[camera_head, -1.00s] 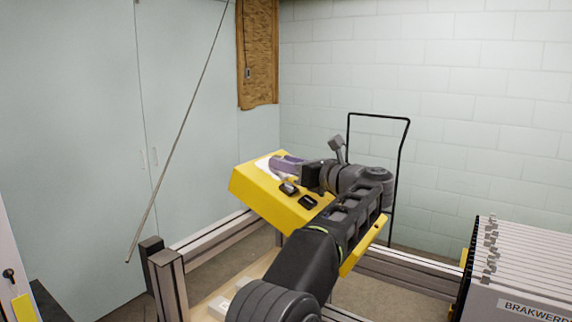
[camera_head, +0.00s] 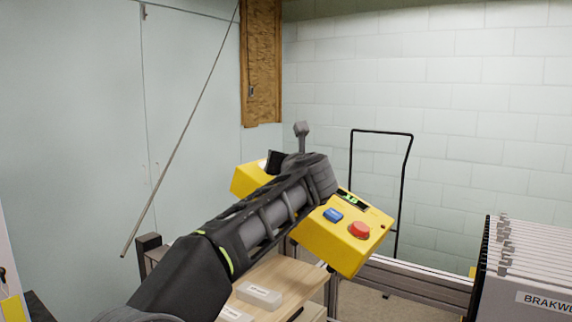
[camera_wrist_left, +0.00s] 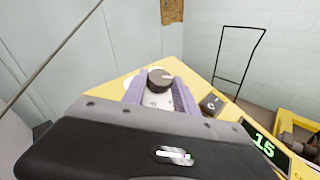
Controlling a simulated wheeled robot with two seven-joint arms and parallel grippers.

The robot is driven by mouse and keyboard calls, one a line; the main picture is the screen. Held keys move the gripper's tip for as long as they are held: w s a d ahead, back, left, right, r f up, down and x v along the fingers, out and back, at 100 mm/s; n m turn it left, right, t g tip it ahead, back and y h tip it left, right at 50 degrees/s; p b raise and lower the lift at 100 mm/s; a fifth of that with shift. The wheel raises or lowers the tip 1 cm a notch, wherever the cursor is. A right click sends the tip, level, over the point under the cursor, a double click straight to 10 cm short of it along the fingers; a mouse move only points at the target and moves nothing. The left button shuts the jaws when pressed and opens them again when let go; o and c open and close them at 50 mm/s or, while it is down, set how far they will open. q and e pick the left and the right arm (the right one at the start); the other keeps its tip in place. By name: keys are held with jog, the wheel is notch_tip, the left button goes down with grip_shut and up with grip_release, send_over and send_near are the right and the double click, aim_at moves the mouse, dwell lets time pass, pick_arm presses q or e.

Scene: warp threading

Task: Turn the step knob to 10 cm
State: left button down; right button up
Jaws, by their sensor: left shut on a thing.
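The step knob (camera_wrist_left: 160,76) is a round black knob with a pale pointer mark, on a white dial (camera_wrist_left: 154,101) on the yellow control box (camera_head: 345,252). My left gripper (camera_wrist_left: 157,88) has its purple fingers on either side of the knob, shut on it, in the left wrist view. In the head view my left arm crosses the box and hides the knob and fingertips. The dial's figures are too small to read surely. My right gripper is not in view.
A blue button (camera_head: 333,215) and a red button (camera_head: 359,230) are on the box right of my arm. A wooden surface with pale labelled blocks (camera_head: 260,295) lies below. A black tube frame (camera_head: 352,160) stands behind; a rack of panels (camera_head: 520,255) stands right.

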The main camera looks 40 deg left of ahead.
pick_arm(q)
jog(key=shift+s+a+r+m+t+h+p, duration=0.15)
jog(key=shift+m+t+h+p, duration=0.15)
jog(key=shift+m+h+p, duration=0.25)
jog(key=shift+m+h, duration=0.35)
jog(key=shift+t, duration=0.3)
jog(key=c, duration=1)
grip_release()
jog(key=shift+o, duration=0.2)
jog(key=b+v, duration=0.1)
jog(key=v, duration=0.6)
jog(key=shift+s+d+b, duration=0.3)
jog(key=shift+b, duration=0.1)
